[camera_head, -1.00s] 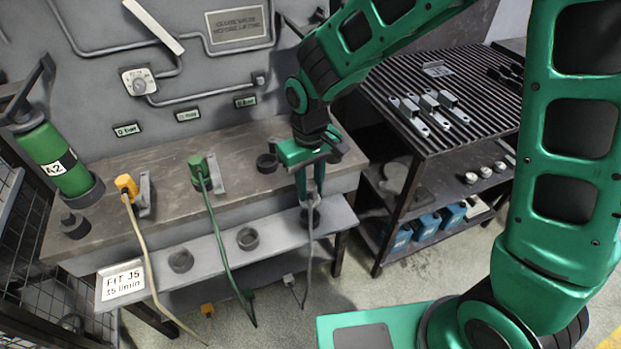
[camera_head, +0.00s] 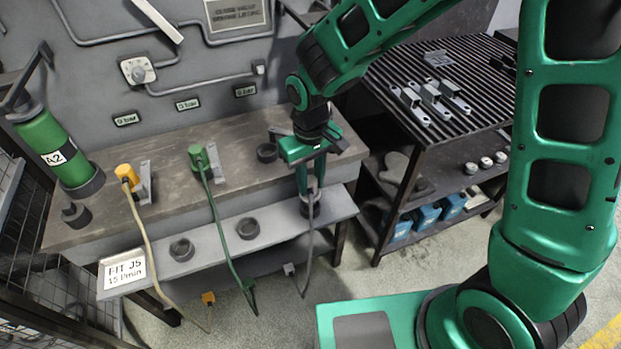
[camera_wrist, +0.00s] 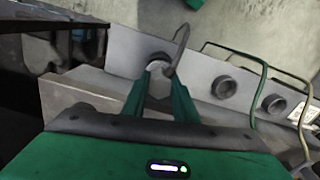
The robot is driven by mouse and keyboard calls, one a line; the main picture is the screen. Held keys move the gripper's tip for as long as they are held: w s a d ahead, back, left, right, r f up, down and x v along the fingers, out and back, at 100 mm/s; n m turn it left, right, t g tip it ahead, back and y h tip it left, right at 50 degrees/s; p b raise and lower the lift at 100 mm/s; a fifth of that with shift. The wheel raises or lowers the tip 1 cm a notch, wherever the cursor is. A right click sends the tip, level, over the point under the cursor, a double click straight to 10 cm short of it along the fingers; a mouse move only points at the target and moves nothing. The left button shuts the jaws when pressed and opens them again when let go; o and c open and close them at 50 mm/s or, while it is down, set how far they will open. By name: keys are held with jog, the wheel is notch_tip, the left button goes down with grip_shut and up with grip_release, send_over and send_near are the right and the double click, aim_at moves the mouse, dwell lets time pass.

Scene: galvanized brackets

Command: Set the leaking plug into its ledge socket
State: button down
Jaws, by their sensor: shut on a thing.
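My gripper (camera_head: 309,190) is shut on a grey plug (camera_wrist: 160,83), with a grey hose (camera_head: 309,240) hanging from it. The plug is at the right-hand socket (camera_wrist: 156,57) of the grey ledge (camera_head: 280,222). The fingers partly hide both, so I cannot tell whether the plug is in the ring or just above it. Two other round sockets on the ledge, the middle one (camera_head: 248,228) and the left one (camera_head: 181,249), are empty. A yellow plug (camera_head: 127,174) and a green plug (camera_head: 198,157) stand in holders on the bench, with hoses hanging down. I see no leak.
A sign reading FIT J5 (camera_head: 126,270) is at the ledge's left end. A green A2 cylinder (camera_head: 57,158) stands at the bench's left. A slatted table (camera_head: 470,65) with brackets stands at right.

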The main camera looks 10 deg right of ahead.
jog(key=shift+f, duration=0.15)
jog(key=shift+f, duration=1.75)
jog(key=c, duration=1.3)
grip_release()
jog(key=shift+c, duration=0.2)
notch_tip(320, 180, up, 11)
jog(key=shift+w+f, duration=0.1)
jog(key=shift+f, duration=0.05)
